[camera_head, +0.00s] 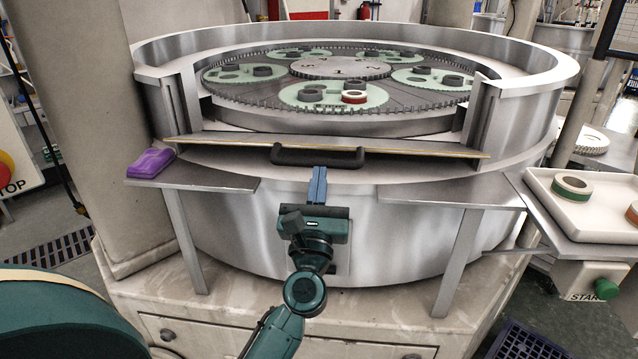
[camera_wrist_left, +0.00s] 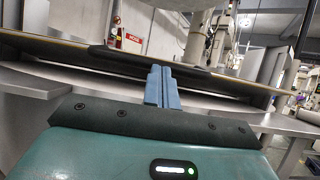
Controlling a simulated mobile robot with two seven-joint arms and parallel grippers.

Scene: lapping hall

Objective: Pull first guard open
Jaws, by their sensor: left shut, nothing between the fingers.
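The guard (camera_head: 225,144) is a thin metal panel with a yellowish edge at the front gap of the round machine's wall. It shows nearly edge-on, and the gear plate behind is in plain view above it. Its dark bar handle (camera_head: 318,157) is at the middle of its front. In the left wrist view the guard (camera_wrist_left: 50,47) spans the picture, with the dark handle (camera_wrist_left: 120,60) behind the fingertips. My left gripper (camera_head: 318,172) is shut and empty, its blue fingers pointing at the handle from just in front. Whether they touch is unclear. My right gripper is not in view.
Metal shelves (camera_head: 195,176) (camera_head: 450,196) flank the gripper in front of the machine. A purple object (camera_head: 151,163) lies on the left shelf. A tray (camera_head: 590,205) with rings stands at right, above a green START button (camera_head: 606,288). A STOP button (camera_head: 6,167) is at far left.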

